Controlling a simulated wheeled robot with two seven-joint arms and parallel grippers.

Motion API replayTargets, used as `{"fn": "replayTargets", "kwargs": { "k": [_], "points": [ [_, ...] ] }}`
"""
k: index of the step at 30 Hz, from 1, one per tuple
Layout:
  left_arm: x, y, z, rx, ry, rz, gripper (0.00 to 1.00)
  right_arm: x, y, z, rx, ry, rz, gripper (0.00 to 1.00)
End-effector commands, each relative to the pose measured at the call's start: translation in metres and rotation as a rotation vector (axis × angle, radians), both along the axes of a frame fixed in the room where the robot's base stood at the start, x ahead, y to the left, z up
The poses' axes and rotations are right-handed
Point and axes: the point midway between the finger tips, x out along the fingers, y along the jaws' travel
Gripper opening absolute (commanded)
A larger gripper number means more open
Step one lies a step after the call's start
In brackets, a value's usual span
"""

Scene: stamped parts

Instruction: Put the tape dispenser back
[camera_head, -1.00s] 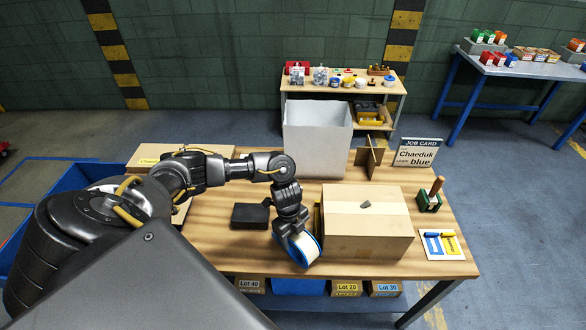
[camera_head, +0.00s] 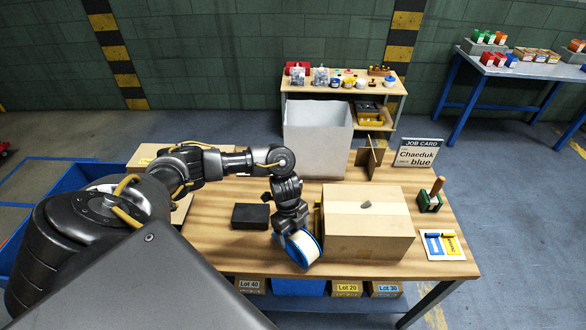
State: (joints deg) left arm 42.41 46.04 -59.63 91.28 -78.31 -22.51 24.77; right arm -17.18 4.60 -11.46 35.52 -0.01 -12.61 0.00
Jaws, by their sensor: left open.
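The tape dispenser (camera_head: 304,248), with a white roll and blue rim, stands upright at the table's front edge, just left of the closed carton. My left gripper (camera_head: 289,226) is directly above it, pointing down. Its jaws are open; the fingertips are partly hidden, and I cannot tell whether they still touch the dispenser. My right gripper is not in view.
The carton (camera_head: 368,240) sits close to the right, with a small grey piece on top. A black box (camera_head: 250,216) lies to the left. A white bin (camera_head: 317,140), cardboard divider (camera_head: 369,157) and job card (camera_head: 418,155) stand behind. A green-based stamp (camera_head: 430,200) stands right.

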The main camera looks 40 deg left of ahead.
Motion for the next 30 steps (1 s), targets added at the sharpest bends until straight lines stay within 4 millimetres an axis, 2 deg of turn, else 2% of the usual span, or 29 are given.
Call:
{"fn": "replayTargets", "kwargs": {
  "k": [3,6,13,19,30],
  "points": [
    [0.002,0.005,0.025,0.001,-0.007,-0.003,0.76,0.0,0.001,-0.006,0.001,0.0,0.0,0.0],
    [0.003,0.009,0.05,0.002,-0.007,-0.002,0.76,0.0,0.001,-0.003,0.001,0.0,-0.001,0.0],
    [0.003,0.015,0.086,0.003,-0.004,-0.001,0.76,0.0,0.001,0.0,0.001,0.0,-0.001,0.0],
    [0.002,0.016,0.096,0.001,0.0,-0.001,0.76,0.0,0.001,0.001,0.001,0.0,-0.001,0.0],
    [0.002,0.016,0.097,0.001,0.0,0.0,0.76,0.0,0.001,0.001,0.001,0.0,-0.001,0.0]
  ]
}}
